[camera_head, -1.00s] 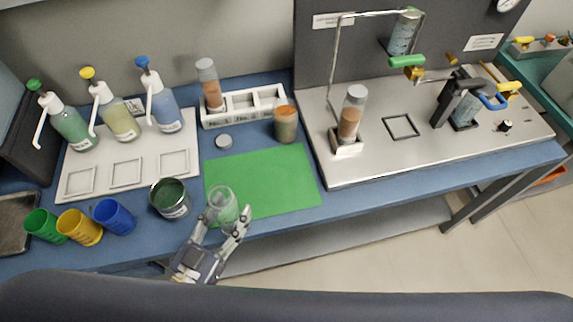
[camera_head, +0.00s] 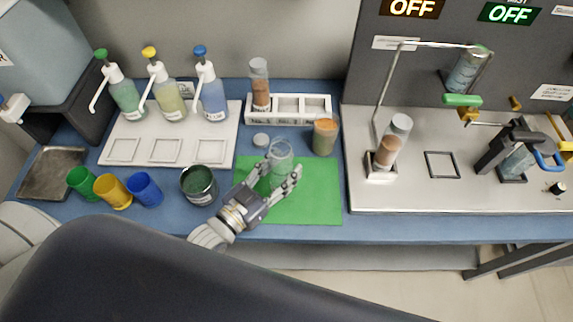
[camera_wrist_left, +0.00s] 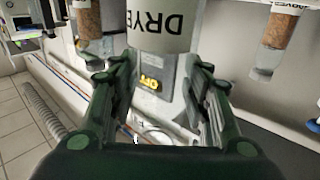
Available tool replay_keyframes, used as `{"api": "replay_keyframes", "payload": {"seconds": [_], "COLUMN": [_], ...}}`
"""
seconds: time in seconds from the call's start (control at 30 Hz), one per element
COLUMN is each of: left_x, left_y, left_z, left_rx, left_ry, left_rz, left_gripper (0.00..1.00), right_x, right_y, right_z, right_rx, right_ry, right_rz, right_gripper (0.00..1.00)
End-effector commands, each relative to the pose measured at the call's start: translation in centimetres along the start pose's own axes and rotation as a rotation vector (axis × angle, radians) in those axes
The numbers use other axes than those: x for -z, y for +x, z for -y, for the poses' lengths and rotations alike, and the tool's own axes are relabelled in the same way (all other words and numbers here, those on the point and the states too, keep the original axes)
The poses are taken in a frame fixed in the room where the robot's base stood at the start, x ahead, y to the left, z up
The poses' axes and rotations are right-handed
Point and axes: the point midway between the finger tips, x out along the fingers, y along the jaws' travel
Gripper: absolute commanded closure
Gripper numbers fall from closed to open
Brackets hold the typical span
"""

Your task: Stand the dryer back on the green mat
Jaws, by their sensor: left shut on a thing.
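The dryer is a clear jar (camera_head: 281,158) that stands out over the back middle of the green mat (camera_head: 318,205) in the head view. My left gripper (camera_head: 280,178) is shut around it from the front left. I cannot tell whether its base touches the mat. In the left wrist view the dryer's white label (camera_wrist_left: 160,22) shows upside-down letters "DRYE" between the fingers (camera_wrist_left: 165,95). Its lower part is partly hidden by the fingers in the head view. My right gripper is not in view.
A dark green jar (camera_head: 199,185) stands left of the mat. A white rack (camera_head: 322,119) is behind. The mat's front right is clear.

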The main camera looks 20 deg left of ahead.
Motion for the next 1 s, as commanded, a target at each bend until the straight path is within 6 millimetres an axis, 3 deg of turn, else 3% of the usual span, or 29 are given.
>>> {"api": "replay_keyframes", "payload": {"seconds": [0.3,0.53,0.97,1.0], "left_x": [-0.1,-3.3,-4.1,-4.1], "left_y": [3.0,2.6,2.6,2.6], "left_z": [0.9,0.8,0.8,0.8], "left_rx": [0.000,0.000,0.000,0.000], "left_ry": [0.001,0.000,0.000,0.000], "left_rz": [-0.002,0.001,0.000,0.001], "left_gripper": [0.89,0.89,0.89,0.52], "right_x": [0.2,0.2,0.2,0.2], "right_y": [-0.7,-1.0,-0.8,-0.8], "right_z": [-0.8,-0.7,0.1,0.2], "right_rx": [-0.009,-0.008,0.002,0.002], "right_ry": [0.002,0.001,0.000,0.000], "right_rz": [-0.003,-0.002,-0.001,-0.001], "right_gripper": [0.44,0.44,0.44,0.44]}}
